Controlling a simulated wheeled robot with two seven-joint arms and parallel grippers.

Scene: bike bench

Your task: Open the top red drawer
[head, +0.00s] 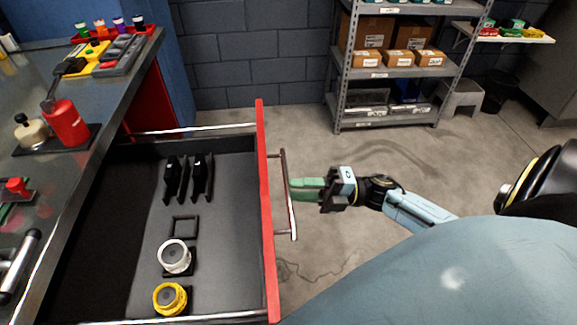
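The top red drawer is pulled far out of the bench. Its red front panel (265,200) runs down the middle of the head view. A long metal handle (292,215) stands off its outer side. My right gripper (293,190) comes from the right, its green fingertips at the middle of the handle bar. The fingertips meet the bar in the picture, but whether they are closed around it cannot be made out. My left gripper is out of view.
The drawer holds black holders (188,178), a white spool (174,257) and a yellow spool (170,298). The workbench (75,165) with a red bottle (66,124) is left. A metal shelf (385,72) with boxes stands at the back. Floor right of the drawer is clear.

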